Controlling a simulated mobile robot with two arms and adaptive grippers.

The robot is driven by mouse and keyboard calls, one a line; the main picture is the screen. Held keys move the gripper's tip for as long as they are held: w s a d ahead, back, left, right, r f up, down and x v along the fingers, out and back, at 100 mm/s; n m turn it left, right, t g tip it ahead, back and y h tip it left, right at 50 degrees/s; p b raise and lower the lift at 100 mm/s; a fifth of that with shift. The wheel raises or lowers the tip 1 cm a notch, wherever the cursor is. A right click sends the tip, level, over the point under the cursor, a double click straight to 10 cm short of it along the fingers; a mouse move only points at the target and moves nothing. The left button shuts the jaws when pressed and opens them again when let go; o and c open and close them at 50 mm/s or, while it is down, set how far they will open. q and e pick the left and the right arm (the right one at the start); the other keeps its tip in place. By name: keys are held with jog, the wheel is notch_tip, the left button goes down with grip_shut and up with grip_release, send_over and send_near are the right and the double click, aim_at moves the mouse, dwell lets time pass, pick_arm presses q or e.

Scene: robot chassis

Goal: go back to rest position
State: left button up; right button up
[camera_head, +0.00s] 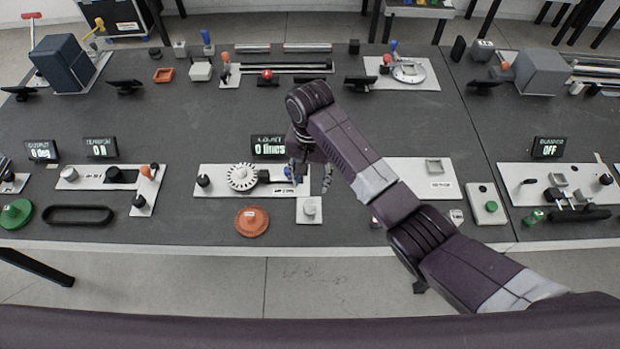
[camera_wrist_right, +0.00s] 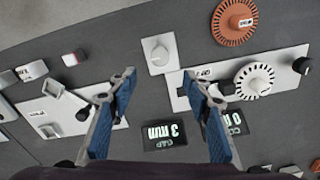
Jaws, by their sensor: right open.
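My right arm (camera_head: 352,155) reaches in from the lower right of the head view over the dark table. Its gripper (camera_head: 310,178) points down over the right end of the white board with the notched wheel. In the right wrist view the two blue-padded fingers (camera_wrist_right: 157,90) are wide apart, with nothing held between them. A small white plate with a round knob (camera_wrist_right: 159,52) lies beyond the fingertips. My left gripper is in neither view.
The notched wheel (camera_head: 242,177), an orange disc (camera_head: 251,221) and a display (camera_head: 269,146) are around the gripper. A green-button box (camera_head: 487,204) stands near the forearm. The table's middle left is mostly clear.

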dwell(0.5)
jog(key=s+d+f+n+y, duration=0.2)
jog(key=s+f, duration=0.3)
jog(key=s, duration=0.2)
jog(key=s+d+r+n+t+h, duration=0.2)
jog(key=s+d+r+n+t, duration=0.15)
jog(key=s+d, duration=1.5)
notch_tip(320, 180, down, 31)
jog(key=s+g+b, duration=0.1)
jog(key=s+b, duration=0.2)
jog(key=b, duration=0.2)
jog(key=s+d+f+g+b, duration=0.1)
jog(key=s+d+f+b, duration=0.2)
jog(key=s+f, duration=1.3)
notch_tip(320, 180, down, 5)
jog(key=shift+s+r+b, duration=0.2)
jog(key=shift+s+b, duration=0.2)
jog(key=shift+b, duration=0.5)
